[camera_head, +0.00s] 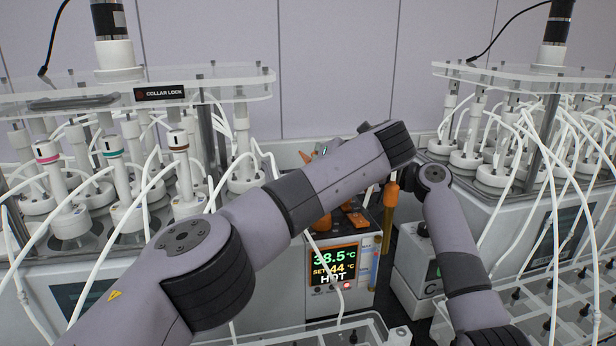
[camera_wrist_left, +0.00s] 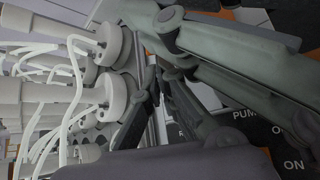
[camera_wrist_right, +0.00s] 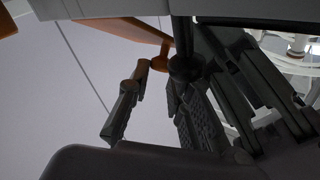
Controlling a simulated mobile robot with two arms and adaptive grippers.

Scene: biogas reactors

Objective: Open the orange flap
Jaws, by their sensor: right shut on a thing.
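The orange flap (camera_wrist_right: 138,30) shows at the top of the right wrist view as a tilted orange plate edge. A short orange knob (camera_wrist_right: 160,62) hangs from it. My right gripper (camera_wrist_right: 157,77) is shut on this knob, with its fingertips on either side. In the head view my arm hides most of this spot, and only orange bits (camera_head: 322,222) show around the heater box (camera_head: 345,268). My left gripper's fingers (camera_wrist_left: 165,85) show in the left wrist view near white caps and a labelled panel, but their opening is unclear.
Reactor stands (camera_head: 185,80) with white bottles and loose tubes rise on the left and right (camera_head: 520,78). The heater display reads 38.5 °C and HOT. An orange-capped rod (camera_head: 391,194) stands beside it. A clear rack (camera_head: 570,300) lies at the lower right.

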